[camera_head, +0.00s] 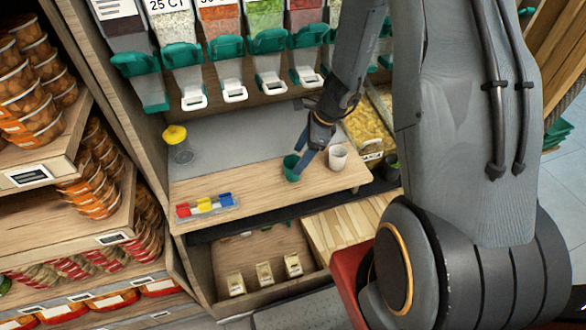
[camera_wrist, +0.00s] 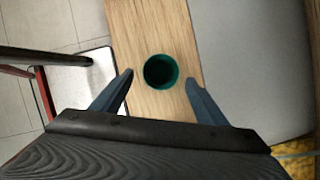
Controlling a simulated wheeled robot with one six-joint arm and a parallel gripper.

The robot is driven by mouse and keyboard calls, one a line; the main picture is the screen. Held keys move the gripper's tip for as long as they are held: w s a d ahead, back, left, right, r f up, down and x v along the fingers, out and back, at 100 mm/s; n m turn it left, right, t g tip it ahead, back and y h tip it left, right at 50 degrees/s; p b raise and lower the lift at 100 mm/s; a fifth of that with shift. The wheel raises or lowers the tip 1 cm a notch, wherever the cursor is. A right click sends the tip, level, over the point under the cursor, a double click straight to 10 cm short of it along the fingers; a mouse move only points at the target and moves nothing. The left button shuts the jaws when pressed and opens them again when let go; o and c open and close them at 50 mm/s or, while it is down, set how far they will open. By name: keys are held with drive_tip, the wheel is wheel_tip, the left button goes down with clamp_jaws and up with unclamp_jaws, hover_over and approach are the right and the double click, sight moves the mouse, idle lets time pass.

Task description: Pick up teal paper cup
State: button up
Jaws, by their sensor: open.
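The teal paper cup (camera_head: 291,168) stands upright on the wooden counter strip (camera_head: 262,190) in the head view. In the wrist view the teal cup (camera_wrist: 161,72) is seen from above, with its dark round opening facing the camera. My gripper (camera_wrist: 159,76) is open, with one blue finger on each side of the cup in the picture and gaps between. In the head view my gripper (camera_head: 303,158) is at the cup and partly covers it. Whether the fingers are down at the cup's height I cannot tell.
A white cup (camera_head: 338,157) stands just right of the teal cup. A clear jar with a yellow lid (camera_head: 175,135) and a tray of coloured pieces (camera_head: 208,205) are to the left. Dispensers with teal spouts (camera_head: 268,68) hang behind.

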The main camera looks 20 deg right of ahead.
drive_tip(key=shift+p+x, duration=0.75)
drive_tip(key=shift+x, duration=2.55)
drive_tip(key=shift+d, duration=0.15)
drive_tip(key=c, duration=1.1)
